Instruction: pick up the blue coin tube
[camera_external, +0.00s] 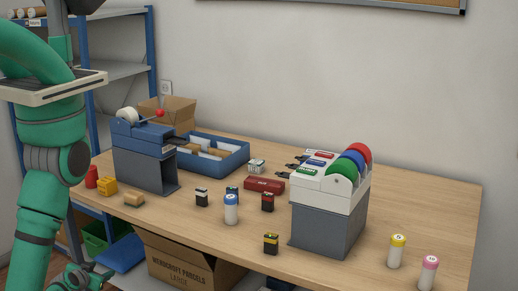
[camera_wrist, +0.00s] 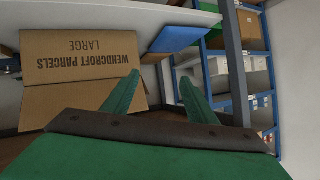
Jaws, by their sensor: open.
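The blue coin tube (camera_external: 231,209) stands upright near the front edge of the wooden counter (camera_external: 350,270), left of the machine with coloured rolls. It is a white cylinder with a blue cap and a blue mark on its side. My gripper (camera_wrist: 158,88) is open and empty in the wrist view, with two green fingers apart. In the external view part of it shows low at the bottom left, below the counter top and well away from the tube. The tube is not visible in the wrist view.
Small dark blocks (camera_external: 201,197) stand close around the tube. The grey-white machine (camera_external: 328,215) stands to its right, the blue dispenser (camera_external: 145,158) to its left. Yellow-capped (camera_external: 396,251) and pink-capped (camera_external: 428,273) tubes stand far right. A cardboard box (camera_wrist: 80,62) sits below the counter.

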